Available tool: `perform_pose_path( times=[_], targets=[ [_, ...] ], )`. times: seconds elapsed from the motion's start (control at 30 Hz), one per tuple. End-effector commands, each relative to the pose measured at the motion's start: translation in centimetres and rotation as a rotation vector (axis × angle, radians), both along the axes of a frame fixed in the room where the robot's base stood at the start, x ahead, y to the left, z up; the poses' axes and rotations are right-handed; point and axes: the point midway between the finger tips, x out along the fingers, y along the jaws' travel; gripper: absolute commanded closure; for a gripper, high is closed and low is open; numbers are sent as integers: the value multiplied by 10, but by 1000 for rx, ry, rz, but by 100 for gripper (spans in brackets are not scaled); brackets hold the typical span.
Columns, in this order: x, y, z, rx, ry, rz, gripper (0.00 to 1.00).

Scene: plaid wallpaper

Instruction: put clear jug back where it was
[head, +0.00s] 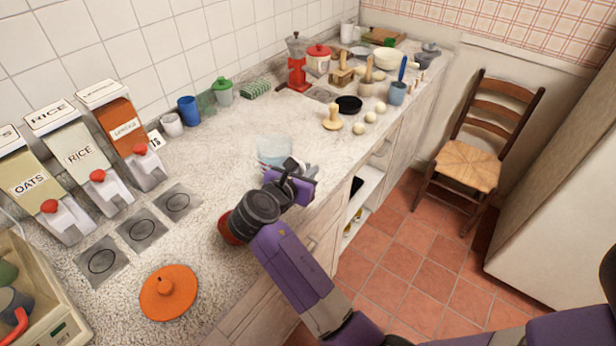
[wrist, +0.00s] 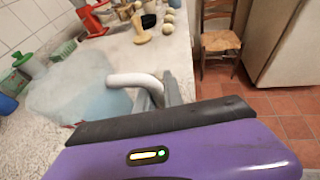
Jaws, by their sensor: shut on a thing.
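The clear jug (head: 274,150) is a pale bluish see-through vessel over the speckled counter in the head view. It also shows large at the left of the wrist view (wrist: 75,90), with a whitish curved handle (wrist: 137,80). My gripper (head: 306,171) is shut on the jug's handle, and its fingers show at the handle in the wrist view (wrist: 168,92). The jug looks upright. Whether its base touches the counter I cannot tell. My arm hides part of the counter and most of a red-orange object (head: 229,228) beside it.
Cereal dispensers (head: 80,155), a blue cup (head: 188,110) and a green-lidded jar (head: 223,92) line the wall. A red grinder (head: 297,65), a black pan (head: 348,105) and wooden tools stand farther back. An orange lid (head: 168,292) lies in front. Bare counter (head: 225,165) lies left of the jug.

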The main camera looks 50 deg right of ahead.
Motion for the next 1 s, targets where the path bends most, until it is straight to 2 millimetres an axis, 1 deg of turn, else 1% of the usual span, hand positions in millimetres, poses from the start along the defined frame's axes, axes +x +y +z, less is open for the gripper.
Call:
perform_pose_path(
  times=[0.03,0.1,0.2,0.57,0.6,0.7,1.0],
  targets=[
    [0,0,-8,-1,3,1,100],
    [0,1,-16,0,1,2,100],
    [1,0,-22,-1,-1,2,100],
    [0,0,-25,0,-1,1,100],
    [0,0,-26,1,0,1,84],
    [0,0,-26,1,-1,1,66],
    [0,0,-25,0,-1,1,66]
  ],
)
